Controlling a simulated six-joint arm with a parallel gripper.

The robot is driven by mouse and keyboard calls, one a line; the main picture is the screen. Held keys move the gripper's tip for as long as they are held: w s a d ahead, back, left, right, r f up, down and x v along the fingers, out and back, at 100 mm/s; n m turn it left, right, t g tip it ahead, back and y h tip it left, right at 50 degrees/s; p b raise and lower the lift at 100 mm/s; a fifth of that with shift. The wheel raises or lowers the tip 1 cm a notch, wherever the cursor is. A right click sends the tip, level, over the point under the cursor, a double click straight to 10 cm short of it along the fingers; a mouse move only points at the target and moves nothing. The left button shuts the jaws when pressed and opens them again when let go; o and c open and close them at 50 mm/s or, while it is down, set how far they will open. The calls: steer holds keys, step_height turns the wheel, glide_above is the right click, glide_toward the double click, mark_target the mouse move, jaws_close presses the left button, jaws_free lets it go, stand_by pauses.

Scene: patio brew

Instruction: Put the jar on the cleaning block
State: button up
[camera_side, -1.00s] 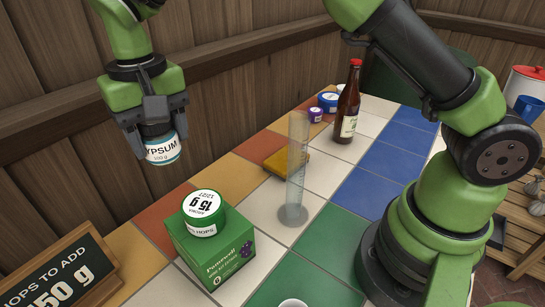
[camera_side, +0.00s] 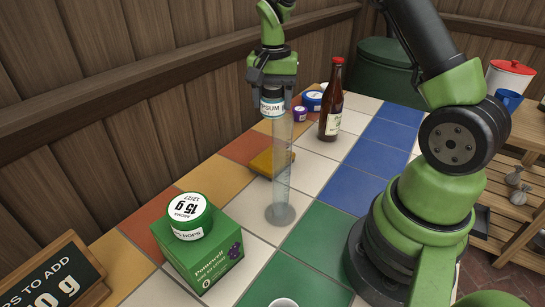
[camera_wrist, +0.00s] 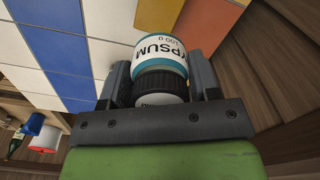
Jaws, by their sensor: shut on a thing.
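My gripper (camera_side: 272,88) is shut on the gypsum jar (camera_side: 273,108), a small white jar with a teal band and dark lid. It holds the jar in the air, in the side view above and behind the clear measuring cylinder. In the wrist view the jar (camera_wrist: 160,55) sits between both fingers, its label reading "YPSUM 100 g". The yellow cleaning block (camera_side: 261,163) lies flat on the tiles, below the jar in the side picture and behind the cylinder, which hides part of it. Nothing is seen on its visible part.
The clear cylinder (camera_side: 281,185) stands tall right in front of the block. A brown bottle (camera_side: 331,105), a blue-lidded tub (camera_side: 312,100) and a purple jar (camera_side: 300,114) stand farther back. A green box (camera_side: 205,262) bearing a hops jar (camera_side: 190,216) is at the front left.

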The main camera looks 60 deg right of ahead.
step_height(320, 180, down, 11)
steer(key=shift+f, duration=0.1)
stand_by(0.4)
steer(key=shift+f, duration=0.15)
steer(key=o, duration=1)
